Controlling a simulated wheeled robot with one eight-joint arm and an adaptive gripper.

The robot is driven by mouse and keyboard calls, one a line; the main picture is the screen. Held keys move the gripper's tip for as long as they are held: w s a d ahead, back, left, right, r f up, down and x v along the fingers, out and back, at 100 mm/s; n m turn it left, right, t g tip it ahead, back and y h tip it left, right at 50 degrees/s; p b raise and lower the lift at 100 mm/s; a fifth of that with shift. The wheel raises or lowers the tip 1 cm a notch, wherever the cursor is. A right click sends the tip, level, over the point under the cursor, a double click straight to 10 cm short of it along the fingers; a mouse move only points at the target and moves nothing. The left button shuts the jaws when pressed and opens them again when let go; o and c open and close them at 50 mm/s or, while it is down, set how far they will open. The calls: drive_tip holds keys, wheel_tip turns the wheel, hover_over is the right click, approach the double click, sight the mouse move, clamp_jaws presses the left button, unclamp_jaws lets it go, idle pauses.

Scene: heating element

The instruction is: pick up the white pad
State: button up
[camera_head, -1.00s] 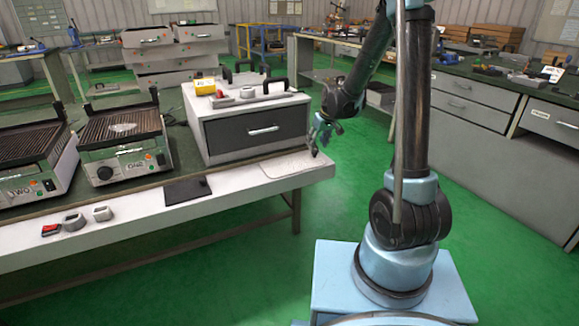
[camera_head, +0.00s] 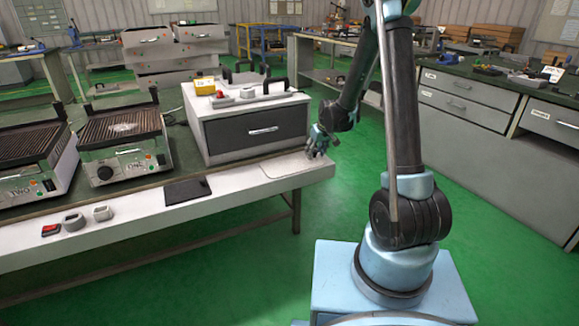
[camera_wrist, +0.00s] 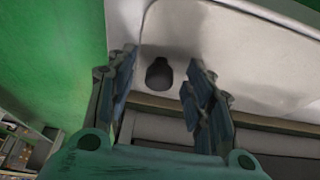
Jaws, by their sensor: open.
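The white pad (camera_head: 283,166) lies flat on the right end of the white front ledge of the workbench, almost the same colour as the ledge. In the wrist view, the pad's rounded outline (camera_wrist: 205,50) shows on the pale surface. A dark keyhole-shaped spot (camera_wrist: 159,73) shows near its end; I cannot tell whether it is a knob or a hole. My gripper (camera_head: 320,156) hangs over the pad's right end. In the wrist view, my gripper (camera_wrist: 161,68) is open and empty, with its fingers on either side of the dark spot. Contact cannot be judged.
A dark pad (camera_head: 187,191) lies farther left on the ledge (camera_head: 145,208), with small grey parts and a red item beyond. A grey drawer box (camera_head: 255,130) stands close behind the white pad. Two grills stand at the left. Green floor is open right of the bench.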

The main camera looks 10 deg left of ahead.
drive_tip(key=shift+c, duration=0.4)
clamp_jaws()
drive_tip(key=shift+r, duration=0.15)
